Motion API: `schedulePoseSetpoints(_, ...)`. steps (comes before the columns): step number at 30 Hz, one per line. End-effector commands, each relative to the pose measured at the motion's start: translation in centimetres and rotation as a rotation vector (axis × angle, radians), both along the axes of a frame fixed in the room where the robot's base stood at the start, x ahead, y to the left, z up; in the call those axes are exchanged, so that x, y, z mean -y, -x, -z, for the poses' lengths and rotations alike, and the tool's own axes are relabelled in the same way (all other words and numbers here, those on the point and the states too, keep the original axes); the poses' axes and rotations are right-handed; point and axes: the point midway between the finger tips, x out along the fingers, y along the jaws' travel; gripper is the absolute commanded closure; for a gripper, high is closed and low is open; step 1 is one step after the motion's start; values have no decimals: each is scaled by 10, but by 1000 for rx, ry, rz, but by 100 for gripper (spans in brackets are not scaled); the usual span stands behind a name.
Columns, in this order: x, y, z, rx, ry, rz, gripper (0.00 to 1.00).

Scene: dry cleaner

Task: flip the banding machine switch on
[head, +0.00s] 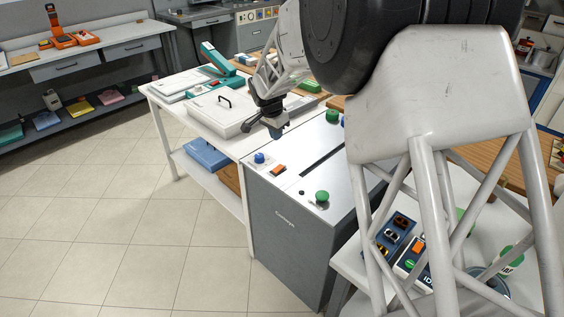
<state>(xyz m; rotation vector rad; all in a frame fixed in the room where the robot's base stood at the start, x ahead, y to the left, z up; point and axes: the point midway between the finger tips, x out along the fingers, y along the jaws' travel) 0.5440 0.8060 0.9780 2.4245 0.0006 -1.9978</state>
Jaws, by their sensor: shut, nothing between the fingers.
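A grey floor-standing machine (287,232) with a pale top stands in the middle of the head view. Its front label is too small to read surely. A long dark slot runs across the top. An orange switch (278,170) sits near its front left edge, between a blue knob (259,158) and a green knob (322,196). I cannot tell the switch's position, or surely that this is the banding machine. My gripper (277,133) is shut and empty, pointing down above the machine's back left part, apart from the switch.
A white table (166,103) adjoins at left with a lidded white box (215,112) and a teal device (215,58). At lower right, a white-and-blue box with another orange switch (418,247) shows behind my arm. The tiled floor (120,230) at left is clear.

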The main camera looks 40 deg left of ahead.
Motion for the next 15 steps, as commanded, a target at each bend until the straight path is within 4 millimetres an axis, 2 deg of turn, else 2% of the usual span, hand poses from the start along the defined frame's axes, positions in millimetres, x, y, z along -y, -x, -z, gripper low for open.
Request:
schedulePoseSetpoints(8,0,-1,3,0,1,0,100)
schedulePoseSetpoints(15,1,-4,20,-1,2,0,100)
